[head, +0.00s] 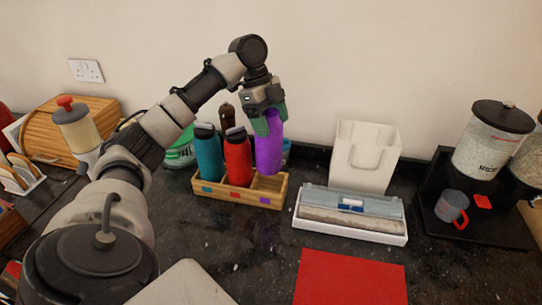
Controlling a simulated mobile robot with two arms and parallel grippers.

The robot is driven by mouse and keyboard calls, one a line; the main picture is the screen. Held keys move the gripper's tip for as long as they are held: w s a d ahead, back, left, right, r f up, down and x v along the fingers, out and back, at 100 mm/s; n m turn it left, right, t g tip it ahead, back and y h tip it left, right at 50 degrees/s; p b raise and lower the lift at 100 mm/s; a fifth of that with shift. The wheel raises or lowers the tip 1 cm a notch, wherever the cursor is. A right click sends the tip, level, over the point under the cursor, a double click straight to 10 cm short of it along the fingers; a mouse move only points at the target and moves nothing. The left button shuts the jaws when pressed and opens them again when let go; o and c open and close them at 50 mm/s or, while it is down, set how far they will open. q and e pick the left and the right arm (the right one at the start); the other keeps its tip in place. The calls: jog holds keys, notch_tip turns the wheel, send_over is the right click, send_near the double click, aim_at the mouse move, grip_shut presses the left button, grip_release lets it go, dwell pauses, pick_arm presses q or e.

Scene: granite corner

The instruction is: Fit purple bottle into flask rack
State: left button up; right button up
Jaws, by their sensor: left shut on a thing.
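The purple bottle (269,149) is upright with a slight tilt, over the right end of the wooden flask rack (233,201). My left gripper (267,121) is shut on its upper part from above. The bottle's lower end is at the right compartment, beside a purple mark on the rack's front. I cannot tell whether it touches the rack floor. A teal bottle (208,154) and a red bottle (238,160) stand in the compartments to the left, each behind a mark of its own colour. My right gripper is not in view.
A dark brown bottle (227,117) and a green item (181,150) stand behind the rack. A white box (365,157) and a wrap dispenser (350,213) stand to the right. A red mat (350,278) lies in front.

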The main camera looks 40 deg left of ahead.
aim_at(270, 152)
pick_arm(q)
notch_tip(270, 152, down, 5)
jog(key=shift+s+f+p, duration=0.1)
jog(key=shift+s+p, duration=0.05)
jog(key=shift+p, duration=0.15)
jog(key=shift+f, duration=0.7)
notch_tip(270, 152, down, 3)
jog(key=shift+d+f+p, duration=0.1)
jog(key=shift+p, duration=0.3)
jog(key=shift+f, duration=0.25)
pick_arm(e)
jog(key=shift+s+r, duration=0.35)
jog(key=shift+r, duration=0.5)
pick_arm(q)
jog(key=o, duration=1.3)
jog(key=shift+c, duration=0.2)
jog(key=shift+r, duration=0.1)
jog(key=shift+a+r, duration=0.2)
jog(key=shift+r, duration=0.1)
jog(key=b+v, duration=0.2)
jog(key=v, duration=0.9)
jog(key=shift+b, duration=0.3)
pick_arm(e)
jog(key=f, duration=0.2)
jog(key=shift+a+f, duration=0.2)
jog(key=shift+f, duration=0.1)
